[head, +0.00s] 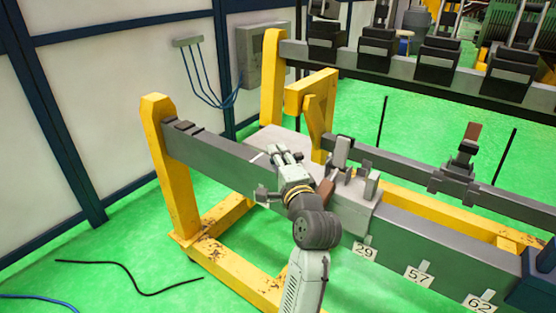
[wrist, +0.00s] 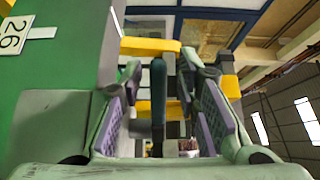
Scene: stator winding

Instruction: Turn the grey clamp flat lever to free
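A grey clamp (head: 355,185) sits on the near dark beam, just right of my gripper. Its upright grey part (head: 342,152) stands at its far side, and a brown flat piece (head: 325,191) shows at its left, partly behind my arm. My gripper (head: 283,153) is over the beam, left of this clamp, with its fingers pointing away and up-left. In the wrist view the two fingers with purple pads (wrist: 160,100) are apart. A thin dark upright bar (wrist: 158,95) shows between them; I cannot tell whether it is the lever or touches a pad.
A second clamp (head: 458,170) with a brown lever stands on the beam behind, to the right. Yellow frame posts (head: 170,170) hold the beams. Number tags such as 29 (head: 365,251) hang on the near beam. Black cables (head: 130,275) lie on the green floor.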

